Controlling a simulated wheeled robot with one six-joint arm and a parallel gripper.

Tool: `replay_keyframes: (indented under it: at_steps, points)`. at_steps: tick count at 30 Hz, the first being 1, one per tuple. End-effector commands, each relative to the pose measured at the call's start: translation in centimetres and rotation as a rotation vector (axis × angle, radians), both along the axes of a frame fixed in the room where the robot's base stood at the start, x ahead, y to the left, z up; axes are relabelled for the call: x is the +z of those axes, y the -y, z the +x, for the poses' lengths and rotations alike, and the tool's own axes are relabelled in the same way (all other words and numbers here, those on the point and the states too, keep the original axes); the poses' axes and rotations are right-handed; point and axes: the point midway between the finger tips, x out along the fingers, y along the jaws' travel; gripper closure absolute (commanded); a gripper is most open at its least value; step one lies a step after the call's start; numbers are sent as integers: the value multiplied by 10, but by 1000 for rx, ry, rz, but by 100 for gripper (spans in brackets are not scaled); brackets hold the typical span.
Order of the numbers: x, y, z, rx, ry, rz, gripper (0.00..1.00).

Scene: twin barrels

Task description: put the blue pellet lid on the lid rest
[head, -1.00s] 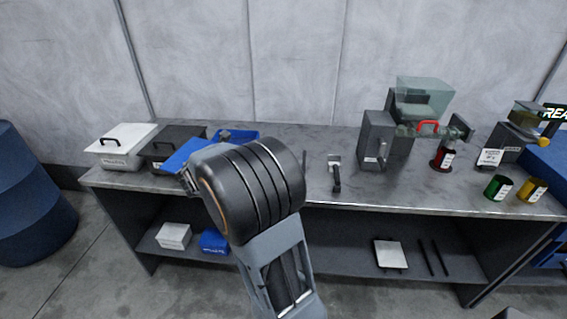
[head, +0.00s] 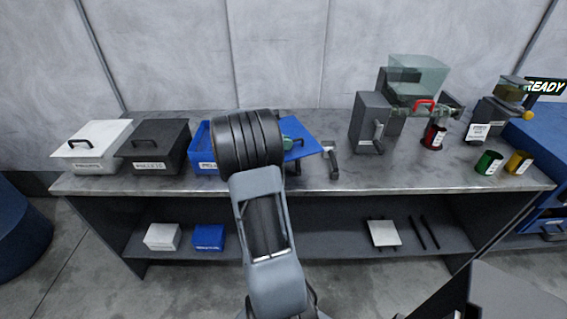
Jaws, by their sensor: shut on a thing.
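The blue pellet lid (head: 308,150) is a flat blue plate held tilted over the bench, right of the open blue bin (head: 204,160). My gripper (head: 289,144) is shut on it; my thick dark wrist hides most of the jaws and the lid's left part. I cannot tell whether the lid touches the bench. On the lower shelf, two dark parallel bars (head: 424,232) lie bare, and a white plate (head: 383,233) lies beside them with dark bar ends showing. I cannot tell for sure which of these is the lid rest.
A white lidded bin (head: 94,146) and a dark lidded bin (head: 154,147) stand left of the blue bin. A scoop-like tool (head: 333,160) lies close right of the lid. A grey machine (head: 370,122) and red, green and yellow cups stand farther right. White and blue boxes sit on the shelf.

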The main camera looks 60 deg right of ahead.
Motion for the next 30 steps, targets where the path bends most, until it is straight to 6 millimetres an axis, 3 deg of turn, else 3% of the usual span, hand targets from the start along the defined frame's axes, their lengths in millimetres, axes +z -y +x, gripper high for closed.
replay_keyframes:
  at_steps: [6, 16, 24, 30]
  points:
    - [-39, 0, 0, 2, -2, 0, 100]
    - [-57, 0, 1, 3, 0, -2, 100]
    - [-88, 0, 1, 4, 0, -1, 100]
    - [-88, 0, 1, 3, 2, -3, 100]
